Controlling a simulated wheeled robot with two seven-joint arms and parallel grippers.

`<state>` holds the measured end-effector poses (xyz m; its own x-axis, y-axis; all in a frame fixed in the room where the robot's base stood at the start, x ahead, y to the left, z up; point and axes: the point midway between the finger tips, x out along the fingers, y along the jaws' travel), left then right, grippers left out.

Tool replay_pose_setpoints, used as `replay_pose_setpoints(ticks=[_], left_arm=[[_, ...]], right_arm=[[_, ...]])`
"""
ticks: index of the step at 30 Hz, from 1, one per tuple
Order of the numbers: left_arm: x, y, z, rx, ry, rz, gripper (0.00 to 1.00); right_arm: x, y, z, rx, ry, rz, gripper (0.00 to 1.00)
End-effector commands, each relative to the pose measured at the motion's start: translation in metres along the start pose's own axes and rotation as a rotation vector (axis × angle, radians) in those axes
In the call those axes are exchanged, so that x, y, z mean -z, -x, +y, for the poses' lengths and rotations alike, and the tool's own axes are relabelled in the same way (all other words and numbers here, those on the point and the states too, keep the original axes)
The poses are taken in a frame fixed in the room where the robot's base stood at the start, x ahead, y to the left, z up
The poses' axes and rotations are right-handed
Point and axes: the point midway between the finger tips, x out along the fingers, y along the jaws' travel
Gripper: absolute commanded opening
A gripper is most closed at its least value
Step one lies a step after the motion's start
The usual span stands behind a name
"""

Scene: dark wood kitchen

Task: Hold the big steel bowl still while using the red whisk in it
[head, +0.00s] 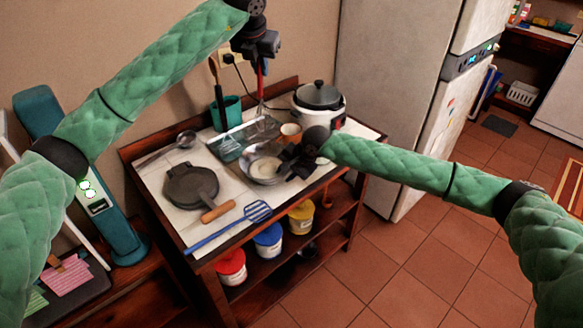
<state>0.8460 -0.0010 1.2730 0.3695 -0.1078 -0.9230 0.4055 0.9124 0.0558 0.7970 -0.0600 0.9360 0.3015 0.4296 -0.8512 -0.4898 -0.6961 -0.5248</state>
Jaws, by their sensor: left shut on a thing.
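The steel bowl (247,170) stands on the white-topped wooden table and has something pale inside it. My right gripper (293,164) is at the bowl's right rim and hides part of that side. I cannot tell whether its fingers are closed on the rim. My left gripper (262,50) is raised high above the back of the table and shut on the red whisk (260,82). The whisk hangs upright with its wire end down, above and behind the bowl, apart from it.
A glass dish (228,149) and an orange-brown cup (291,130) are behind the bowl, with a rice cooker (319,98) at the back right. A black waffle iron (190,187), blue spatula (230,227) and ladle (186,139) lie left. A teal utensil holder (226,112) stands behind.

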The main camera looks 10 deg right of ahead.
Motion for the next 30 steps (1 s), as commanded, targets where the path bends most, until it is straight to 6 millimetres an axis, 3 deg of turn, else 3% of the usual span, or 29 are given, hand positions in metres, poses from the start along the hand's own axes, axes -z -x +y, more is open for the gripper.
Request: replay_pose_setpoints(ticks=[13, 14, 18, 25, 30], left_arm=[[0.000, 0.000, 0.000, 0.000, 0.000, 0.000, 0.00], [0.000, 0.000, 0.000, 0.000, 0.000, 0.000, 0.00], [0.000, 0.000, 0.000, 0.000, 0.000, 0.000, 0.00], [0.001, -0.002, 0.000, -0.001, 0.000, 0.000, 0.00], [0.006, -0.017, -0.001, -0.004, -0.002, -0.004, 0.00]], right_arm=[[0.000, -0.010, 0.000, -0.001, 0.000, 0.000, 0.28], [0.000, -0.010, 0.000, -0.001, 0.000, 0.000, 0.26], [0.000, -0.010, 0.000, -0.001, 0.000, 0.000, 0.00], [0.000, -0.010, 0.000, -0.001, 0.000, 0.000, 0.00], [0.000, -0.010, 0.000, -0.001, 0.000, 0.000, 0.00]])
